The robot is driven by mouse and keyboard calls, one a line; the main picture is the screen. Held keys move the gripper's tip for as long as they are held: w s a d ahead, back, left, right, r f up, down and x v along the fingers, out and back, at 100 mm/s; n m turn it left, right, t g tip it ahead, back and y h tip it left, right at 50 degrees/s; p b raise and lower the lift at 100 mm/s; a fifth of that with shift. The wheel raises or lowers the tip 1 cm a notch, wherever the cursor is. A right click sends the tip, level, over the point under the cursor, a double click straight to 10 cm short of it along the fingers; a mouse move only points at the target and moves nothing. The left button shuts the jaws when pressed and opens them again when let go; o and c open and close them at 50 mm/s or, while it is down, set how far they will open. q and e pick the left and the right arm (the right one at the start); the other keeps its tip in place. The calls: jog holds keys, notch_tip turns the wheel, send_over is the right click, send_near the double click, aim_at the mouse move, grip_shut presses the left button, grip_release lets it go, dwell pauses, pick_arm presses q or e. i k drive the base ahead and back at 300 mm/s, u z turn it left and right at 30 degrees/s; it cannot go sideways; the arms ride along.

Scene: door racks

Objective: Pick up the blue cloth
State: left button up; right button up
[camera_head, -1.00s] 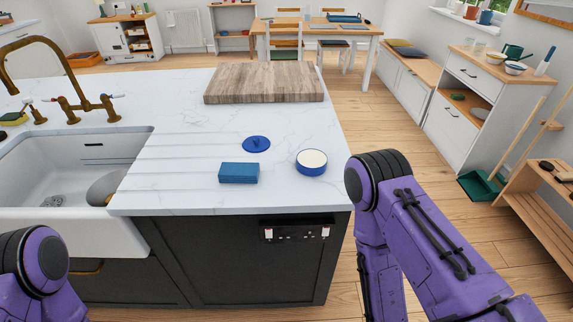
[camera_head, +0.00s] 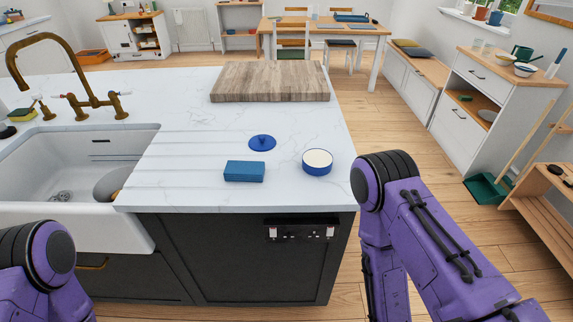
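A blue block-shaped item (camera_head: 244,172), which looks like the folded blue cloth, lies on the white marble counter (camera_head: 190,182) near its front edge. A round blue lid (camera_head: 262,143) with a knob lies just behind it. A blue bowl or tub with a pale top (camera_head: 317,162) stands to its right, apart from it. Purple links of both my arms show at the lower left and lower right, in front of the counter. Neither gripper is in the picture, and nothing touches the blue item.
A wooden board (camera_head: 270,81) lies at the back of the counter. A white sink (camera_head: 70,165) with a brass tap (camera_head: 88,100) is to the left. A dark cabinet front (camera_head: 240,255) is below the counter. Wooden floor (camera_head: 415,150) is open to the right, before a white cabinet (camera_head: 465,120).

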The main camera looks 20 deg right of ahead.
aim_at(235, 171)
jog(key=u, duration=1.75)
jog(key=k, duration=1.05)
jog(key=z, duration=0.65)
